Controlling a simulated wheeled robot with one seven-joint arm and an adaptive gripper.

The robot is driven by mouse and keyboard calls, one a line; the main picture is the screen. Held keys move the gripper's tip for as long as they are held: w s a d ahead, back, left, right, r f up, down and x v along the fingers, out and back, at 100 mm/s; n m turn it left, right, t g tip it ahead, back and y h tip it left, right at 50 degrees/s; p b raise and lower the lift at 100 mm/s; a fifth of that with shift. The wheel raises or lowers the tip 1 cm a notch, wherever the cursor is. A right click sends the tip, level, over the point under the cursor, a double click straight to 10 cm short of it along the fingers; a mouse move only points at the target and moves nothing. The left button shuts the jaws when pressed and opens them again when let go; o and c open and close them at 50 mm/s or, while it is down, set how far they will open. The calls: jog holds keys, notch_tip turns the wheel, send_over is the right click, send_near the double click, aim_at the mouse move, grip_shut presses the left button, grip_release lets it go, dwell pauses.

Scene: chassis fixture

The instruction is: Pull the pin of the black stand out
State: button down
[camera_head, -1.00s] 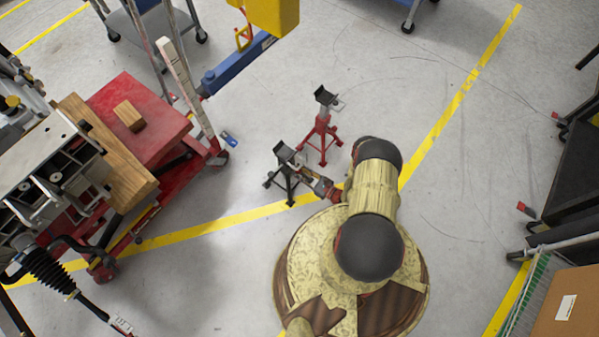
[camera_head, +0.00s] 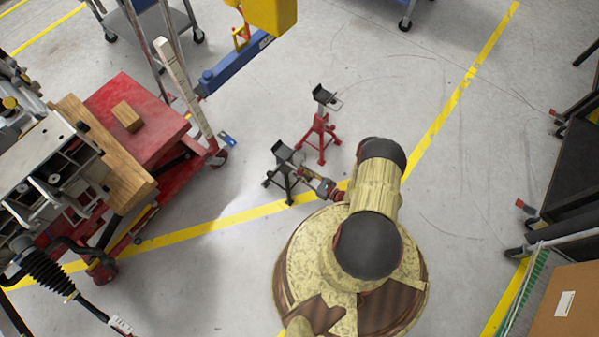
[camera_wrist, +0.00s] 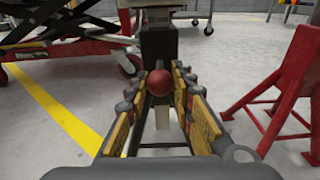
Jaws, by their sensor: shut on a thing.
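The black stand (camera_head: 285,168) stands on the floor left of my arm in the head view. In the wrist view its dark post (camera_wrist: 158,45) rises straight ahead. The pin shows as a red ball end (camera_wrist: 159,83) between my fingers. My gripper (camera_wrist: 160,95) is closed on the pin, with a finger on each side of the red ball. In the head view my gripper (camera_head: 310,178) reaches the stand's right side. The pin's shaft behind the ball is hidden, so I cannot tell how deep it sits in the stand.
A red stand (camera_head: 320,130) is just behind and right of the black stand, and close on the right in the wrist view (camera_wrist: 290,90). A red lift cart (camera_head: 150,155) is at the left. Open floor lies at the back right.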

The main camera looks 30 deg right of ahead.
jog(key=shift+v, duration=1.2)
jog(key=shift+c, duration=2.2)
grip_release()
jog(key=shift+f, duration=0.1)
jog(key=v, duration=0.8)
jog(key=shift+f, duration=0.45)
